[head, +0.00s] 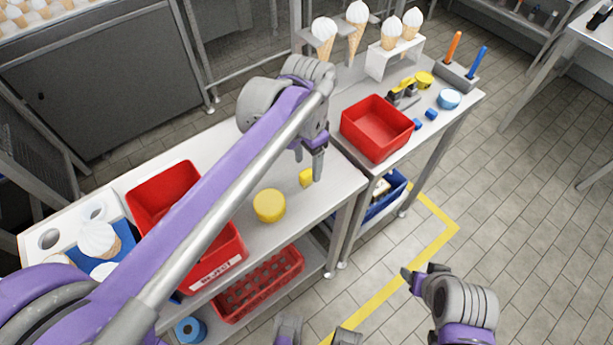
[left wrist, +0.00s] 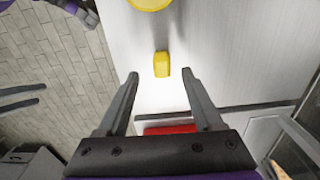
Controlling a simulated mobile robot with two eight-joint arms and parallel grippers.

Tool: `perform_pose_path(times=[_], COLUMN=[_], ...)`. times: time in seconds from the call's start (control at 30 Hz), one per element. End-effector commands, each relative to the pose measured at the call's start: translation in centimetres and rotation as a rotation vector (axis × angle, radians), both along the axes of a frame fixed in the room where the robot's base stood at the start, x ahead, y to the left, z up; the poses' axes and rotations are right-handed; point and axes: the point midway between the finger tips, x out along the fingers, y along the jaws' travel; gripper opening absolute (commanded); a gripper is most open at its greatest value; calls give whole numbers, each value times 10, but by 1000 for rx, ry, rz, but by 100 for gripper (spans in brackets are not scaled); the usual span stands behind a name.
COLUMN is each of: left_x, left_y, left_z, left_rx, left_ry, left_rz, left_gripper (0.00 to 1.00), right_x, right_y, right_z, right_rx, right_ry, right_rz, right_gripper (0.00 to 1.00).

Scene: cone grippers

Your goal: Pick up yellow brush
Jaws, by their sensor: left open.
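A small yellow block-like piece (head: 306,178), which may be the yellow brush, lies on the near metal table. Its bristles cannot be made out. In the left wrist view the yellow piece (left wrist: 161,64) lies just beyond the gap between my fingertips, roughly centred. My left gripper (head: 308,164) is open and empty above it, fingers pointing down; it also shows in the left wrist view (left wrist: 160,74). A grey part of my right arm with a dark finger-like end (head: 412,280) is at the lower right, over the floor; its jaw state is unclear.
A round yellow lid-like thing (head: 269,206) is close beside the yellow piece. A red reject bin (head: 215,262) stands to the left. A red tray (head: 376,128) and a yellow-and-black tool (head: 404,92) are on the right table.

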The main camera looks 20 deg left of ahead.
Motion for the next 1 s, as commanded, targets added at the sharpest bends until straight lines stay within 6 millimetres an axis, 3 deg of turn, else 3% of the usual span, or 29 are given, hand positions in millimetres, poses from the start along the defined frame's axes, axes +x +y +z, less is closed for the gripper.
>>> perform_pose_path(times=[0.3, 0.57, 0.93, 1.0], left_x=[0, 0, 0, 0], left_y=[2, 2, 2, 2], left_z=[-44, -47, -47, -47], left_rx=[-1, -1, -1, -1], left_ry=[-1, -1, -1, -1], left_rz=[1, 1, 1, 1], left_gripper=[68, 68, 4, 0], right_x=[-1, -1, -1, -1], right_y=[0, 0, 0, 0], right_z=[-4, -4, -4, -4], right_rx=[0, 0, 0, 0], right_ry=[1, 1, 1, 1], right_rz=[0, 0, 0, 0], right_gripper=[63, 63, 63, 63])
